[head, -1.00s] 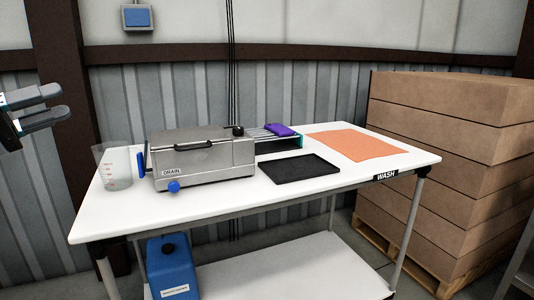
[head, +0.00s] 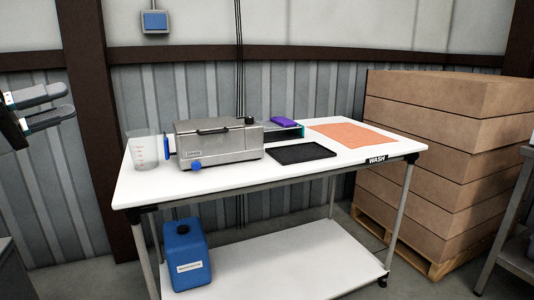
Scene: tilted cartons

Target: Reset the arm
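My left gripper (head: 68,103) shows at the left edge of the head view, in the air to the left of the white table (head: 240,184). Its two dark fingers are spread apart with nothing between them. It is clear of the table and everything on it. My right gripper is not in the view.
On the table are a measuring jug (head: 144,151), a metal box (head: 222,147), a purple item (head: 284,121), a black tray (head: 300,153) and an orange mat (head: 354,135). A blue canister (head: 185,258) stands on the lower shelf. Stacked cartons (head: 435,150) stand on a pallet at right.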

